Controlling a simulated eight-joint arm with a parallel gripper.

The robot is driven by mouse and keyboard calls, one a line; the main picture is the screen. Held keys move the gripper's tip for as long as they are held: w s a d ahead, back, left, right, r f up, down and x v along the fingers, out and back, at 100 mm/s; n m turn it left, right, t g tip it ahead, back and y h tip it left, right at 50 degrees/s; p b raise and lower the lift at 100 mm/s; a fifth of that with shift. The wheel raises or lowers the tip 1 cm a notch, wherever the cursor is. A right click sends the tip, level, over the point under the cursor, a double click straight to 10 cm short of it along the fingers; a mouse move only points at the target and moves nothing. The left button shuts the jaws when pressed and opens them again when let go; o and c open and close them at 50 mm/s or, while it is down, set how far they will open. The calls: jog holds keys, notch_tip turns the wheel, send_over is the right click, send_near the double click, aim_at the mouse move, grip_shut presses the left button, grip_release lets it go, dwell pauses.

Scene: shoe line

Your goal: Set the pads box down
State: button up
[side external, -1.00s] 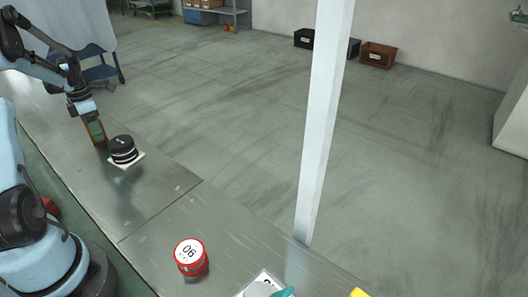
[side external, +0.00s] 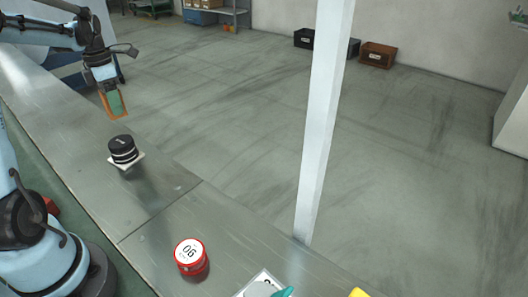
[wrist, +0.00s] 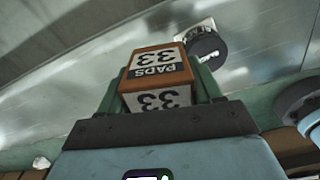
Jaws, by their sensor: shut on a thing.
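The pads box (wrist: 157,72) is an orange-brown box with white labels reading "PADS 33" in the wrist view. My gripper (side external: 112,98) is shut on it, with a green finger on each side of the box in the wrist view. In the side view the box's orange edge (side external: 118,117) shows below the fingers, held above the metal bench (side external: 160,182). I see no contact between the box and the bench.
A black round tin (side external: 122,148) stands on a white card on the bench, close to the box; it also shows in the wrist view (wrist: 204,46). A red tin marked 06 (side external: 190,256) stands nearer the front. The bench between the tins is clear.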

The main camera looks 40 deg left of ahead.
jog(key=d+r, duration=0.3)
jog(key=d, duration=0.6)
jog(key=s+d+f+n, duration=0.1)
jog(key=s+d, duration=0.4)
jog(key=d, duration=0.4)
jog(key=s+d+f+n, duration=0.1)
jog(key=s+d, duration=0.3)
jog(key=d, duration=0.6)
jog(key=a+f, duration=0.2)
jog(key=a, duration=0.1)
jog(key=s+a+f, duration=0.1)
jog(key=a+f, duration=0.1)
jog(key=a, duration=0.2)
jog(key=s+a+f, duration=0.1)
jog(key=a+f, duration=0.2)
jog(key=a, duration=0.1)
jog(key=shift+a, duration=0.15)
jog(key=shift+f, duration=2)
jog(key=shift+f, duration=0.15)
jog(key=o, duration=1.2)
